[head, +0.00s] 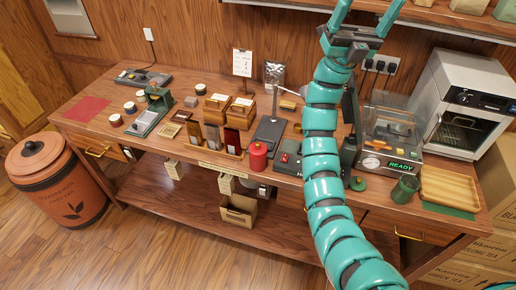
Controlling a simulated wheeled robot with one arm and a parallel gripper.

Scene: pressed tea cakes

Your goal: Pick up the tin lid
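A small round dark green piece with a lighter knob-like centre (358,183) lies on the table to the right of my arm; it looks like the tin lid. A dark green cylinder (405,188), which looks like a tin, stands to its right. A small red tin (258,157) with its top on stands left of my arm. My gripper (369,6) is raised high at the top of the view, far above the table. Its two teal fingers are spread wide with nothing seen between them. The fingertips reach the top edge of the picture.
A machine with a READY display (402,165) stands behind the green piece. A wooden tray (449,187) lies on the right and a steel oven (468,103) stands behind. A wall shelf (430,14) is near my gripper. My arm hides part of the table.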

